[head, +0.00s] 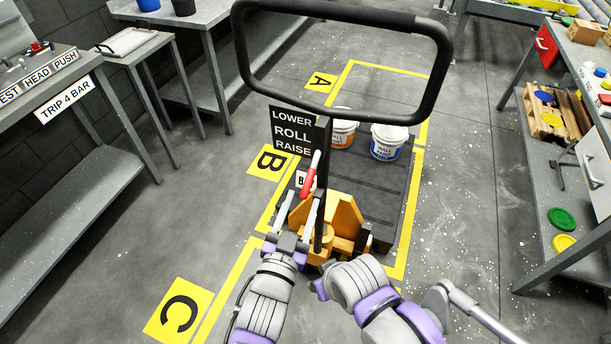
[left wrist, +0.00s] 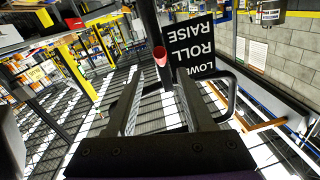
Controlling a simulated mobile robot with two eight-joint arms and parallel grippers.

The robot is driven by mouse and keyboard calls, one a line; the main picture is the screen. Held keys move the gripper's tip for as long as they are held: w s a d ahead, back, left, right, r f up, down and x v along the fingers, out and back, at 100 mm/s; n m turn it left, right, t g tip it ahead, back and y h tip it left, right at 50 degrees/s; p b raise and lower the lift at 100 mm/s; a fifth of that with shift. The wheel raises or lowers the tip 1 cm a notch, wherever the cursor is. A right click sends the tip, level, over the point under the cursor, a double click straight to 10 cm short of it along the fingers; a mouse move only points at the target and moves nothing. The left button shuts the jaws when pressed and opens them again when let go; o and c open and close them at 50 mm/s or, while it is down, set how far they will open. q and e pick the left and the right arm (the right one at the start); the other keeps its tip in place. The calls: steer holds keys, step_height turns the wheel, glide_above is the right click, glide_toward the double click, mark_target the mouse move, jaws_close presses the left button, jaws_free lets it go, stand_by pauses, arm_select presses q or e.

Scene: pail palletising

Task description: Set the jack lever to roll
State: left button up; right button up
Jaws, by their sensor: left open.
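The jack lever (head: 308,181) has a red grip and pale tip, and stands tilted beside the black post of the pallet jack. Its tip is near the RAISE line of the black LOWER/ROLL/RAISE sign (head: 292,132); I cannot tell its exact setting. My left gripper (head: 302,197) is open, just below and around the lever's line in the head view. In the left wrist view the red grip (left wrist: 161,56) shows beyond and between the open fingers (left wrist: 158,95), not clasped. The sign (left wrist: 191,45) is upside down there.
The black handle loop (head: 437,75) rises above the sign. Pails (head: 387,143) stand on the dark pallet (head: 378,182) behind the orange jack body (head: 345,214). Grey benches (head: 75,200) line the left and a workbench (head: 540,130) stands right. Floor on both sides is clear.

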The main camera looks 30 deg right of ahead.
mark_target(308, 182)
arm_select(q)
steer(key=x, duration=0.8)
steer(key=shift+w+f, duration=0.1)
jaws_close()
stand_by(1.2)
